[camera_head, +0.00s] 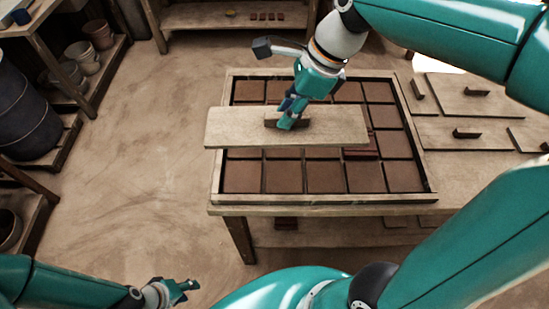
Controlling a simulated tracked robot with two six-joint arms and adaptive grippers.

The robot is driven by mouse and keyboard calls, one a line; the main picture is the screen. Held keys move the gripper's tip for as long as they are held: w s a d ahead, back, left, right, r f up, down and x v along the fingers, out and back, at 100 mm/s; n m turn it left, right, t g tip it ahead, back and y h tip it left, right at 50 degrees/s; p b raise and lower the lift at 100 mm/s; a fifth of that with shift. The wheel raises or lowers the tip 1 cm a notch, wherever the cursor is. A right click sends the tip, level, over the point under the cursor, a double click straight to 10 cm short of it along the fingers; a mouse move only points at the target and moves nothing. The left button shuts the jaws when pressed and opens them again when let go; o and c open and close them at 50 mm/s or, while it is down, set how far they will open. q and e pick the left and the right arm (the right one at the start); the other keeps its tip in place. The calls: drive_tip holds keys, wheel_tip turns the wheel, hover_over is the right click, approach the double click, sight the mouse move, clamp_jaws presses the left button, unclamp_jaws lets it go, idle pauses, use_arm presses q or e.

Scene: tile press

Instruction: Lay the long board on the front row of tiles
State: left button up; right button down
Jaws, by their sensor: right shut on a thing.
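The long board (225,129) is pale wood with a dark handle (302,122) on top. My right gripper (287,120) is shut on this handle. The board lies level across the middle of the tile frame (432,180), seemingly above the tiles, and sticks out past its left side. It hides part of the middle tiles. The front row of brown tiles (284,178) is uncovered in front of the board. My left gripper (191,287) is empty at the lower left, over the floor and away from the table; its opening is too small to judge.
Other pale boards with dark handles (467,133) lie to the right of the frame. A dark barrel (25,110) and pots (82,58) stand at the left. A shelf (215,20) is at the back. The floor (150,130) left of the table is clear.

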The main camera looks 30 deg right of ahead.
wheel_tip(320, 180, down, 14)
drive_tip(key=shift+s+d+f+b, duration=0.1)
drive_tip(key=shift+d+f+b, duration=0.1)
drive_tip(key=shift+b, duration=0.75)
drive_tip(key=shift+f+b, duration=0.35)
drive_tip(key=shift+f, duration=2.3)
drive_tip(key=c, duration=1.2)
unclamp_jaws()
drive_tip(key=shift+a, duration=0.1)
drive_tip(key=shift+o, duration=0.7)
